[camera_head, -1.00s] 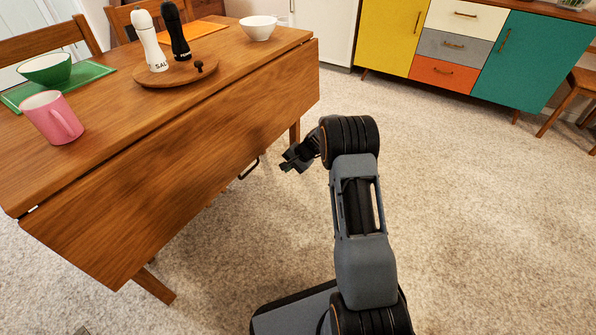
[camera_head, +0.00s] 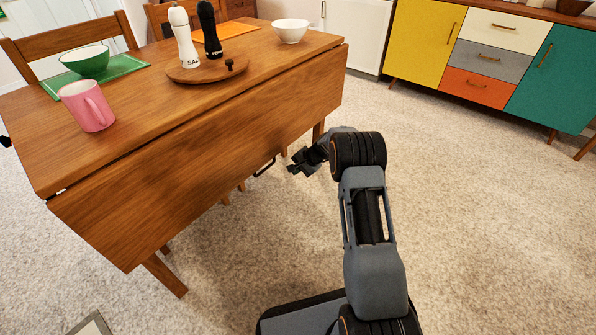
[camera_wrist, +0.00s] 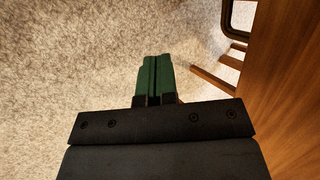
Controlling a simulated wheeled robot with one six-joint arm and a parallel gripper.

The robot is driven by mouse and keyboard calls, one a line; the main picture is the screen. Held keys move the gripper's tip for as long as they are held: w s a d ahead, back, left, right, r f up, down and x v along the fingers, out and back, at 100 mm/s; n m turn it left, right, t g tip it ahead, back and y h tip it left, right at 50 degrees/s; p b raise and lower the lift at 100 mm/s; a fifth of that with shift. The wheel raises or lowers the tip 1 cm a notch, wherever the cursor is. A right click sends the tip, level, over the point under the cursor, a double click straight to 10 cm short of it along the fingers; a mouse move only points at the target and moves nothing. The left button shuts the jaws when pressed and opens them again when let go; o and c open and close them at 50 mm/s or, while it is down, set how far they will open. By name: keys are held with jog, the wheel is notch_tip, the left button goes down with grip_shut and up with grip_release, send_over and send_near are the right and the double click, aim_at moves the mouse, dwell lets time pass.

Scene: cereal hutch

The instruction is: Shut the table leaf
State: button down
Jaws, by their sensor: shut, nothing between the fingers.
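The wooden table's leaf (camera_head: 200,160) hangs down slanted along the table's near side, hinged at the edge of the tabletop (camera_head: 140,125). In the wrist view the leaf (camera_wrist: 291,110) fills the right side. A dark handle (camera_head: 264,167) shows at the leaf's lower edge; part of a dark loop (camera_wrist: 228,22) shows at the top right of the wrist view. My gripper (camera_head: 294,162) is to the right of the handle, apart from it and from the leaf. Its green fingers (camera_wrist: 154,77) are together with nothing between them, over the carpet.
On the tabletop are a pink mug (camera_head: 87,108), a green bowl (camera_head: 84,60), a white bowl (camera_head: 290,30), and white and black shakers on a round board (camera_head: 207,73). A coloured sideboard (camera_head: 480,60) stands at the back right. Carpet (camera_head: 480,200) to the right is clear.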

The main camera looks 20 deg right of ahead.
jog(key=s+d+f+p, duration=0.2)
jog(key=s+d+f, duration=0.1)
jog(key=s+d, duration=0.65)
jog(key=s+a+r+n+h+p, duration=0.1)
jog(key=s+a+r+n+p, duration=0.15)
jog(key=r+p, duration=0.75)
jog(key=s+a+r+n+g+p, duration=0.1)
jog(key=s+a+r+p, duration=0.25)
jog(key=r, duration=1.35)
jog(key=s+a+r+n+h+p, duration=0.1)
jog(key=s+a+r+n+p, duration=0.2)
jog(key=r+p, duration=0.7)
jog(key=s+a+r+n+h+p, duration=0.1)
jog(key=s+r+p, duration=0.6)
jog(key=r, duration=0.7)
jog(key=s+a+r+n+h+p, duration=0.1)
jog(key=s+r+n+h+p, duration=0.1)
jog(key=s+r+p, duration=0.5)
jog(key=s+r, duration=0.3)
jog(key=r, duration=0.4)
jog(key=shift+s+t+h, duration=0.3)
jog(key=shift+h, duration=0.1)
jog(key=shift+a, duration=0.1)
